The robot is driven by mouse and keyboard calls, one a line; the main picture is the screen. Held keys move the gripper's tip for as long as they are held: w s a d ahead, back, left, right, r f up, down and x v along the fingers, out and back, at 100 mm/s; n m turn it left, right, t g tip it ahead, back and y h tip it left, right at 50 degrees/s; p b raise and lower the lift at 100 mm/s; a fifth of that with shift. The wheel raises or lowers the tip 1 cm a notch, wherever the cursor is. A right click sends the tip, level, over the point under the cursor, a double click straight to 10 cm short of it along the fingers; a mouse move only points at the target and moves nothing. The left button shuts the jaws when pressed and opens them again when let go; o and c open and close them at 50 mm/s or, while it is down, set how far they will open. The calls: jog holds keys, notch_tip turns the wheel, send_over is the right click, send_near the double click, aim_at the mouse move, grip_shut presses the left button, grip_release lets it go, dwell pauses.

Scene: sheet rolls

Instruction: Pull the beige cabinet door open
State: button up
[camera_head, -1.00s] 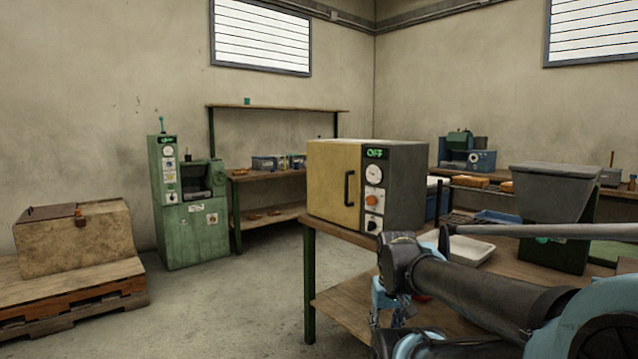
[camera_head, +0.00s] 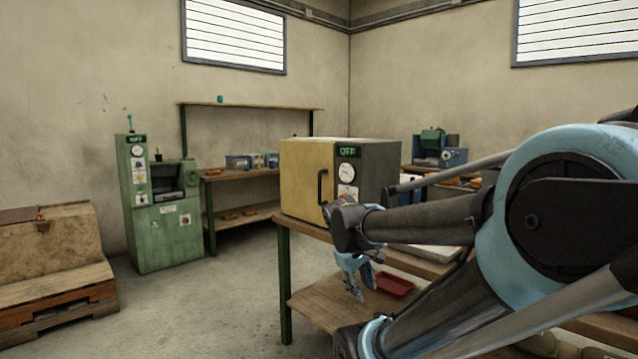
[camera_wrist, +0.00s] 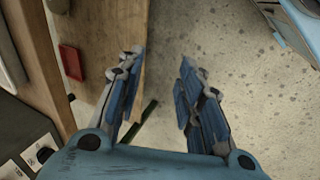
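The beige cabinet door (camera_head: 300,178) is the yellow-beige front of a box-shaped machine on a wooden table. It looks shut. Its black upright handle (camera_head: 321,187) is on the door's right side, beside a dark panel with an OFF display (camera_head: 348,152). My gripper (camera_head: 358,284) hangs below and to the right of the handle, in front of the table, and is apart from the door. In the wrist view my gripper (camera_wrist: 162,72) has its two blue fingers spread, with nothing between them. The door and handle cannot be made out in the wrist view.
The machine's table (camera_head: 296,226) has a lower shelf with a red tray (camera_head: 393,285). A green machine (camera_head: 158,205) and a shelf stand behind to the left. A crate on a pallet (camera_head: 55,296) is far left. The floor (camera_head: 200,310) before the door is clear.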

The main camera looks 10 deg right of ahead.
jog(key=w+a+r+n+t+h, duration=0.1)
jog(key=w+r+n+t+h, duration=0.15)
jog(key=w+r+n, duration=0.55)
jog(key=w+r+n+t+h, duration=0.25)
jog(key=w+r, duration=0.25)
jog(key=w, duration=0.7)
jog(key=w+a+r+n+t+h, duration=0.25)
jog(key=w+a+r+n, duration=0.2)
jog(key=w+a, duration=0.35)
jog(key=w+a+r+n+t+h, duration=0.1)
jog(key=w+a+r+n+t, duration=0.25)
jog(key=w+a+n, duration=0.35)
jog(key=x, duration=1.8)
jog(key=shift+m+g, duration=0.3)
jog(key=shift+g, duration=0.1)
jog(key=shift+a, duration=0.2)
grip_shut()
